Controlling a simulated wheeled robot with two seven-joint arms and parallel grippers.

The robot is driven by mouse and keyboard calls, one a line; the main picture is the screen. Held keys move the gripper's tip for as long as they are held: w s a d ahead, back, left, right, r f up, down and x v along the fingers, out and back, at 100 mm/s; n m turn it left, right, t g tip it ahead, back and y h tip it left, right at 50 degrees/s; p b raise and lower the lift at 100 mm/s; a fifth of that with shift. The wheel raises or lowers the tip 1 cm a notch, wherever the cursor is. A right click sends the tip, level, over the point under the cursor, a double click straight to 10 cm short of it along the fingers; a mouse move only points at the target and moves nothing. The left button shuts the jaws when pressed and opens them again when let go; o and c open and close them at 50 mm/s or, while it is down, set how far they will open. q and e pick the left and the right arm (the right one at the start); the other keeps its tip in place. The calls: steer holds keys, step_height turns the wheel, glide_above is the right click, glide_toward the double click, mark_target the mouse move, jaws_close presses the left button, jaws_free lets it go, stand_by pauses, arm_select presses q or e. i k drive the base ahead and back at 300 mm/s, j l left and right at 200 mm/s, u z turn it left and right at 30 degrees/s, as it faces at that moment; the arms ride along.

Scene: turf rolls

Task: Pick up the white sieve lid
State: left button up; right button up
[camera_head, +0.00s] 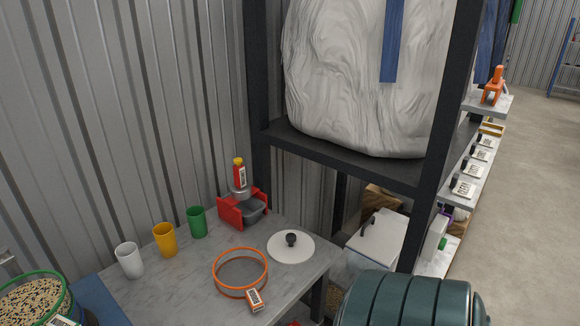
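The white sieve lid (283,250) is a flat round disc with a dark knob (291,239) at its middle. It lies flat on the grey table (190,293), close to the table's right edge. An orange sieve ring (240,287) with a small labelled tag lies to its left and nearer to me. The two are close, and nothing covers the lid. Neither of my grippers is in the head view.
White, yellow (165,240) and green (196,222) cups stand along the table's back. A red holder (243,209) with a bottle stands behind the lid. A dark shelf frame (345,160) bears a big white sack. A dark green barrel (410,300) is at lower right.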

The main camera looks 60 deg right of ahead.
mark_target(288, 248)
steer(key=z, duration=2.25)
steer(key=k+j, duration=0.2)
steer(key=k, duration=0.2)
steer(key=k+j, duration=0.15)
steer(key=k, duration=0.25)
